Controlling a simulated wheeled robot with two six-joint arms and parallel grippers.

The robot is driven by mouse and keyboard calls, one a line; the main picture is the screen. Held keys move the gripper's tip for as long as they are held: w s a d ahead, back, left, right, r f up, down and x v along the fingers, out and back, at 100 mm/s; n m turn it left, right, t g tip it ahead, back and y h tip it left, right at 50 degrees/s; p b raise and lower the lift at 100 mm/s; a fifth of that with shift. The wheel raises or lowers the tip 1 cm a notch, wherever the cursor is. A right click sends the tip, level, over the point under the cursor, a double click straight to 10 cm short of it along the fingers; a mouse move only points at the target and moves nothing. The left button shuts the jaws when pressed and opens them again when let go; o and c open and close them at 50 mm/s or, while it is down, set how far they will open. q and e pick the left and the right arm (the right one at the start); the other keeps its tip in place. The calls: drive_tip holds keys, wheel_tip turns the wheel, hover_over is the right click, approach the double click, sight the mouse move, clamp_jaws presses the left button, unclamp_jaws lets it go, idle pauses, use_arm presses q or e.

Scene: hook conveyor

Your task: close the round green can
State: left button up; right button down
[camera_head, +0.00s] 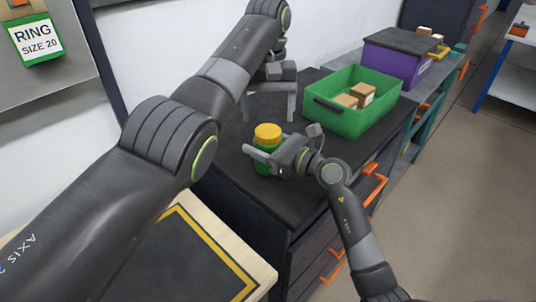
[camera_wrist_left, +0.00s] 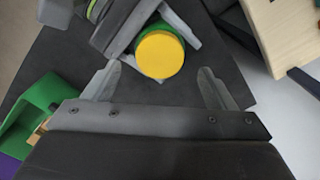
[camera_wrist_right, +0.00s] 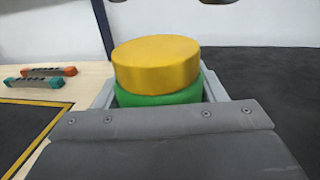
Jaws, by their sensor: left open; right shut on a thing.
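The round green can (camera_head: 264,168) stands upright on the dark cabinet top, with a yellow lid (camera_head: 268,131) on its top. My right gripper (camera_head: 262,158) is shut around the can's green body, below the lid. The right wrist view shows the lid (camera_wrist_right: 156,64) over the green body (camera_wrist_right: 160,97), seated about level; whether it is fully tight I cannot tell. My left gripper (camera_head: 270,112) is open and empty, behind and above the can. In the left wrist view the lid (camera_wrist_left: 160,55) lies beyond the open fingers (camera_wrist_left: 160,85), apart from them.
A green bin (camera_head: 345,122) with several small boxes stands right of the can. A purple crate (camera_head: 395,60) with a dark lid is behind it. A wooden table (camera_head: 215,235) with a yellow-lined mat lies in front. Orange handles (camera_head: 374,172) stick out from the cabinet.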

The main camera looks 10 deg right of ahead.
sight(268, 150)
use_arm(q)
drive_tip(key=o, duration=0.4)
use_arm(e)
drive_tip(key=shift+c, duration=1.2)
unclamp_jaws()
use_arm(q)
wheel_tip(268, 150, down, 2)
drive_tip(key=shift+f+b, duration=0.25)
drive_tip(key=shift+b, duration=0.95)
use_arm(e)
drive_tip(key=v, duration=1.7)
drive_tip(key=shift+s+d, duration=0.15)
